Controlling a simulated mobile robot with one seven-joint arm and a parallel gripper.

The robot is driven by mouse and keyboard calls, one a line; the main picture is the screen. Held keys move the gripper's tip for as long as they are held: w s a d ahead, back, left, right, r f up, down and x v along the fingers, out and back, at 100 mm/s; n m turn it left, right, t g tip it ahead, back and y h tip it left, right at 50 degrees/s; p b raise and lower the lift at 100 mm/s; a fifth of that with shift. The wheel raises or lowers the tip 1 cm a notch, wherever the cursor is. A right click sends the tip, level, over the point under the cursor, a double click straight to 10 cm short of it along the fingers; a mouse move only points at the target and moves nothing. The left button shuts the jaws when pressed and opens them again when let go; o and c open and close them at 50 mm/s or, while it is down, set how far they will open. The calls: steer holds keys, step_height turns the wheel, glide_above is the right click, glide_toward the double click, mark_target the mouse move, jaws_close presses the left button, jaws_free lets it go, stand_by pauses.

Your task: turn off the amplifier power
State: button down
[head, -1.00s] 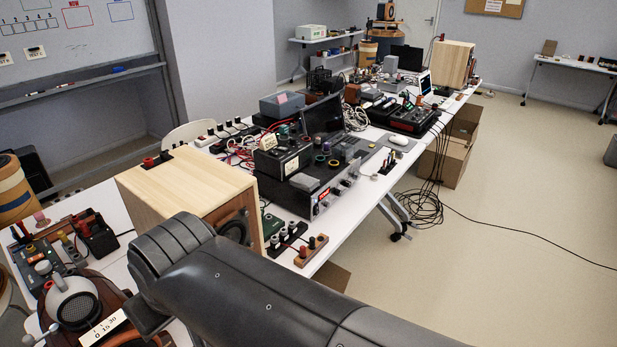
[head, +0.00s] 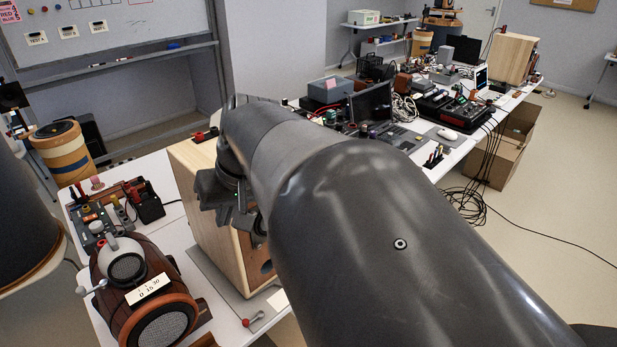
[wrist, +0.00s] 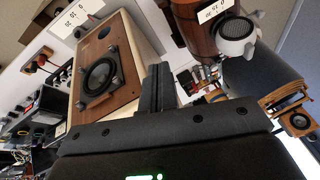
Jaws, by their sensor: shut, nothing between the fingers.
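My gripper (wrist: 158,85) is shut and empty, its two fingers together in the wrist view. In the head view only part of my gripper shows, beside the wooden speaker box, and my arm covers much of the table. The amplifier's front is hidden behind my arm in the head view, so its power control cannot be seen there. Dark equipment with knobs (wrist: 22,118) shows at the left edge of the wrist view, apart from the fingers; it may be the amplifier, but its switch is too small to tell.
The wooden speaker (head: 205,215) stands close to my gripper; its woofer (wrist: 100,74) shows in the wrist view. A brown round-grilled device (head: 150,290) stands at the front left. A laptop (head: 370,105) and a mixer (head: 450,110) stand farther back. Cables hang to the floor at right.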

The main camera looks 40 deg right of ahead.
steer(key=w+d+m+t+y, duration=0.1)
steer(key=w+d+m+t, duration=0.15)
steer(key=d, duration=1.35)
steer(key=w+d+m+t+y, duration=0.15)
steer(key=w+d, duration=0.25)
steer(key=d, duration=1.2)
steer(key=s+d+f+m+t+h, duration=0.1)
steer(key=s+d+f+m, duration=0.2)
steer(key=d+f, duration=0.5)
steer(key=s+d+f+m+h, duration=0.2)
steer(key=s+d+f+m, duration=0.2)
steer(key=d+f, duration=0.3)
steer(key=s+d+f+m+t+h, duration=0.1)
steer(key=s+d+f+m, duration=0.3)
steer(key=d+f, duration=0.4)
step_height(320, 180, down, 5)
steer(key=shift+s+d+r+t, duration=0.15)
steer(key=shift+s+d+t, duration=0.15)
steer(key=shift+d, duration=0.05)
